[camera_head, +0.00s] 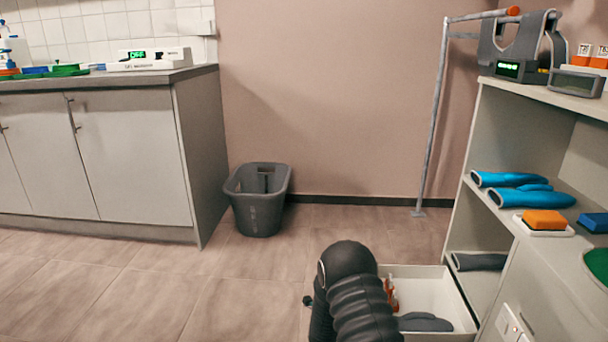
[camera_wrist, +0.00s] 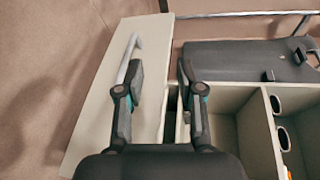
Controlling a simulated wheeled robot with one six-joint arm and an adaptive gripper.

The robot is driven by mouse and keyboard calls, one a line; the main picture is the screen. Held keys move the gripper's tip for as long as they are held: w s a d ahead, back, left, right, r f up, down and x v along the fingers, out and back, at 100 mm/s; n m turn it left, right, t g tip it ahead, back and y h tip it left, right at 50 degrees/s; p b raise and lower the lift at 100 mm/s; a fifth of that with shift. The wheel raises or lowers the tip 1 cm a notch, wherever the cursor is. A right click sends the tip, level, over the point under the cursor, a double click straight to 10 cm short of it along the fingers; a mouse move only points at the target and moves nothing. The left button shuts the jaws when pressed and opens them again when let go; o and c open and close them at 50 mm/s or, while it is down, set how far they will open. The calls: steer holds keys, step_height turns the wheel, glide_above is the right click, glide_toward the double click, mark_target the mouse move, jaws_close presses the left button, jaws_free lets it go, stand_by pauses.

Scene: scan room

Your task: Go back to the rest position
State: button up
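In the wrist view my gripper (camera_wrist: 159,70) has its two dark fingers spread apart, with nothing visibly held between them. The left fingertip overlaps a grey bar handle (camera_wrist: 131,52) on a pale drawer front (camera_wrist: 93,105); I cannot tell whether they touch. The right finger is over the gap beside the drawer's compartments. In the head view my dark ribbed arm reaches down at the bottom centre, and the gripper itself is hidden there. Beside it an open white drawer (camera_head: 411,272) holds orange-and-white items (camera_head: 390,292) and a dark grey object (camera_head: 424,322).
A shelf unit (camera_head: 520,110) stands at the right, with blue gloves (camera_head: 522,190) and an orange sponge (camera_head: 544,219) on it. A grey bin (camera_head: 258,205) stands by the counter (camera_head: 130,150) at the left. A metal pole (camera_head: 436,120) stands behind. The floor at the left is clear.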

steer(key=s+a+r+n+g+y+p, duration=0.1)
steer(key=s+r+n+y, duration=0.2)
steer(key=r, duration=1)
steer(key=s+a+r+n+g+y+p, duration=0.15)
steer(key=r+n, duration=0.35)
steer(key=r, duration=0.8)
steer(key=s+r+n+g+y+p, duration=0.25)
steer(key=s+r+n, duration=0.45)
steer(key=s+r, duration=0.65)
steer(key=s+d+r+n+g+p, duration=0.1)
steer(key=s+n, duration=0.3)
steer(key=s, duration=1.1)
steer(key=s+d+r+n+g+p, duration=0.2)
steer(key=s+d+r+n+g, duration=0.1)
steer(key=s, duration=1.1)
steer(key=shift+s+r+n+h, duration=0.4)
steer(key=shift+r+n, duration=0.15)
steer(key=shift+n, duration=0.25)
